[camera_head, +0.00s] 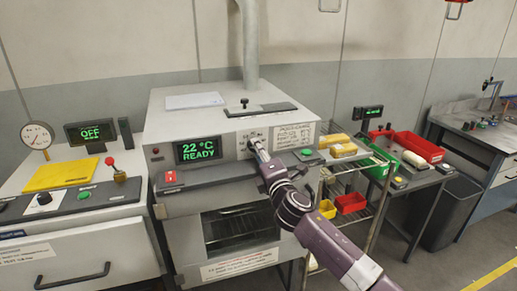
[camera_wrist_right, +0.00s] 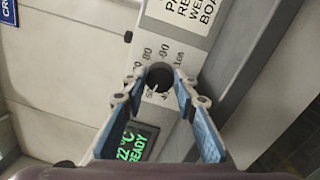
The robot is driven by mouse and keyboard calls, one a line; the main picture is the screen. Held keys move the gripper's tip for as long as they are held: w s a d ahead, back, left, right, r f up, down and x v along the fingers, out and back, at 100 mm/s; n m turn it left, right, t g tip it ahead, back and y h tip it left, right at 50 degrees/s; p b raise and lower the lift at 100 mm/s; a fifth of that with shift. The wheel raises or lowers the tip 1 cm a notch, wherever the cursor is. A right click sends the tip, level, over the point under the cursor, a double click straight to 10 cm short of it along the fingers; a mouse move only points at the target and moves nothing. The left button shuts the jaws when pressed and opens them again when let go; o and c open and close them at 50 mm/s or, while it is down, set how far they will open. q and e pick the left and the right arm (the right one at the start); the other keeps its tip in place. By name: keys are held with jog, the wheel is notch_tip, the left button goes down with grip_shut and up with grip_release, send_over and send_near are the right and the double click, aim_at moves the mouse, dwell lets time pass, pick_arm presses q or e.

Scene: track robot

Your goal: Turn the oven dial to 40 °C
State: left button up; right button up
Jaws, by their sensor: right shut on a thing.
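The oven (camera_head: 165,120) is a light grey box with a glass window in its door. Its green display (camera_head: 198,150) reads 22 °C READY; the display also shows in the right wrist view (camera_wrist_right: 136,142). The black round oven dial (camera_wrist_right: 159,77) has printed numbers around it, 80 and 90 among them. My right gripper (camera_head: 254,146) is at the dial, right of the display, and its fingers (camera_wrist_right: 158,84) are shut on the dial's two sides. In the head view the gripper mostly hides the dial. My left gripper is not in view.
A printed label (camera_head: 293,137) sits right of the dial. A red switch (camera_head: 170,178) is at the panel's lower left. Left is another machine with an OFF display (camera_head: 91,132); right are a rack and a table with red bins (camera_head: 418,145). A pipe (camera_head: 250,45) rises behind the oven.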

jog(key=n+p, duration=0.1)
jog(key=n, duration=0.4)
jog(key=shift+y+p, duration=0.3)
jog(key=shift+p, duration=0.1)
jog(key=shift+n+g+p, duration=0.3)
jog(key=shift+n+p, duration=0.4)
jog(key=shift+n, duration=1)
jog(key=shift+f+n, duration=0.1)
jog(key=shift+n, duration=0.2)
jog(key=o, duration=1.2)
jog(key=shift+c, duration=0.2)
jog(key=v, duration=1.2)
